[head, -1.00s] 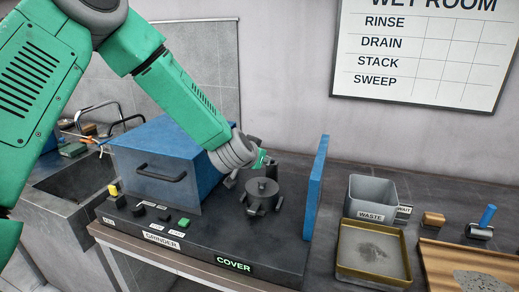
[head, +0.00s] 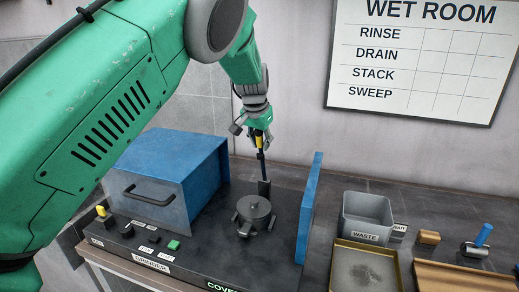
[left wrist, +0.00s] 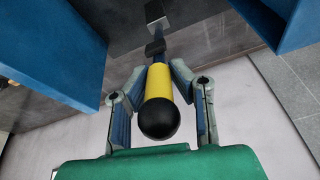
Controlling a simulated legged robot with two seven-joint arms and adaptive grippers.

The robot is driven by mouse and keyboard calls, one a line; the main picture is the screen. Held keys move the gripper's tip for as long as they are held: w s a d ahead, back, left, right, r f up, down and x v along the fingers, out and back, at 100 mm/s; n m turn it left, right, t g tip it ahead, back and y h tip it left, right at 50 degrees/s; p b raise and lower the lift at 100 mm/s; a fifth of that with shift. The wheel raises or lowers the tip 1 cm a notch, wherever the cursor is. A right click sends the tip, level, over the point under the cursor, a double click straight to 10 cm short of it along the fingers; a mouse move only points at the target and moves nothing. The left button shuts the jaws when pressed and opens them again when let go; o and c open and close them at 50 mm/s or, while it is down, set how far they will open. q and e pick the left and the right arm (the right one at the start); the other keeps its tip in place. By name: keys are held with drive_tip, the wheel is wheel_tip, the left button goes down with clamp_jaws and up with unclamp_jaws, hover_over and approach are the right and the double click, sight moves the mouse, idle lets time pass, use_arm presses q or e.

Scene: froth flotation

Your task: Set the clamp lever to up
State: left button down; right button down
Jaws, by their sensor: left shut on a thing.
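The clamp lever (head: 261,152) stands upright behind the round dark grinder pot (head: 254,211). Its grip is yellow with a black ball end, and the left wrist view shows the yellow grip (left wrist: 159,82) between the two fingers. My left gripper (head: 259,137) is shut on this grip from above, its fingers on either side of it. The lever's lower end meets a dark block (head: 264,187) on the machine top. My right gripper is not in view.
A blue cover box (head: 205,165) stands left of the pot and a blue upright panel (head: 309,208) stands to its right. A grey waste bin (head: 366,214), a tray (head: 338,284) and a blue-handled roller (head: 482,236) lie further right. Small knobs line the machine's front.

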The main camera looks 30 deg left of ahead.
use_arm(q)
drive_tip(key=shift+w+a+r+g, duration=0.1)
drive_tip(key=shift+w+a+g, duration=0.05)
drive_tip(key=shift+w+g, duration=0.35)
drive_tip(key=shift+w+a+r+g, duration=0.1)
drive_tip(key=shift+w+g, duration=0.3)
drive_tip(key=shift+w, duration=0.1)
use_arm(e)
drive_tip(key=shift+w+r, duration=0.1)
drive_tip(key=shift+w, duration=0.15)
use_arm(q)
drive_tip(key=c, duration=1.7)
unclamp_jaws()
drive_tip(key=shift+o, duration=1.4)
drive_tip(key=shift+w+f, duration=0.1)
drive_tip(key=shift+w, duration=0.05)
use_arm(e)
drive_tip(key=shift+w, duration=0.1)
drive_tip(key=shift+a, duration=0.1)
use_arm(q)
drive_tip(key=shift+r, duration=0.25)
wheel_tip(320, 180, up, 11)
drive_tip(key=s, duration=0.1)
drive_tip(key=shift+s+d, duration=0.15)
drive_tip(key=shift+s, duration=0.2)
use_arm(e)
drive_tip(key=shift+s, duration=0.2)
